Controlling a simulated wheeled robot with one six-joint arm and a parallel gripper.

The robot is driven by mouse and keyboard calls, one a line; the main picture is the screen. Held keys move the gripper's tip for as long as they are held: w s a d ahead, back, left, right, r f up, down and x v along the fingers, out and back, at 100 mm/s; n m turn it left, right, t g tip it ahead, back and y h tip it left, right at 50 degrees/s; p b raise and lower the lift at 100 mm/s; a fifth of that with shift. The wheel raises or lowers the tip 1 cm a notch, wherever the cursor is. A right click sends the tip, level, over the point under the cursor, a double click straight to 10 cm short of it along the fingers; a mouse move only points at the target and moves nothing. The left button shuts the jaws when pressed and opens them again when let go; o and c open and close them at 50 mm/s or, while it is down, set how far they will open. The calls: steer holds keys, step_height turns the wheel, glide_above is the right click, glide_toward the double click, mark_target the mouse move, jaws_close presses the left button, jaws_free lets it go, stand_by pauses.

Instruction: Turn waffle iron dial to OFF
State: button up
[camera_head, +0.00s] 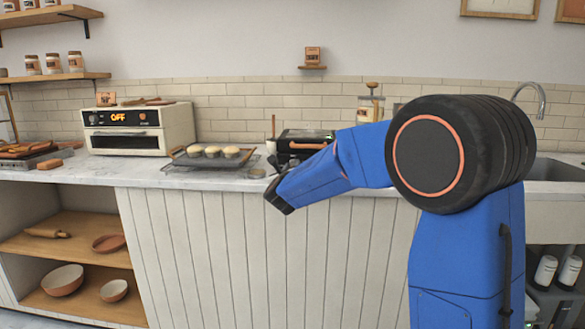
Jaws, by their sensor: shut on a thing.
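The waffle iron (306,136) is a dark, low appliance on the counter, with a small green light at its right and a copper-coloured strip along its front. My blue arm crosses in front of it and hides its right and lower parts. The dial is hidden behind my arm and gripper, so its setting cannot be read. My gripper (281,161) is small and dark in the picture, at the waffle iron's front left. It is shut at the place of the dial, but the contact is too small to make out.
A grey tray (190,160) with several muffins lies just left of my gripper. A cream toaster oven (138,128) showing "OFF" stands further left. A glass press (371,105) stands behind my arm, and a sink (558,170) is at the right.

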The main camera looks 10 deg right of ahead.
steer(key=n, duration=0.5)
steer(key=shift+r+n, duration=0.1)
steer(key=shift+n, duration=0.2)
steer(key=n, duration=0.5)
steer(key=shift+n, duration=0.3)
steer(key=n, duration=1)
steer(key=shift+n, duration=0.4)
steer(key=n, duration=1.3)
steer(key=shift+a+n, duration=0.1)
steer(key=shift+n, duration=0.2)
steer(key=n, duration=0.4)
steer(key=shift+n, duration=2.1)
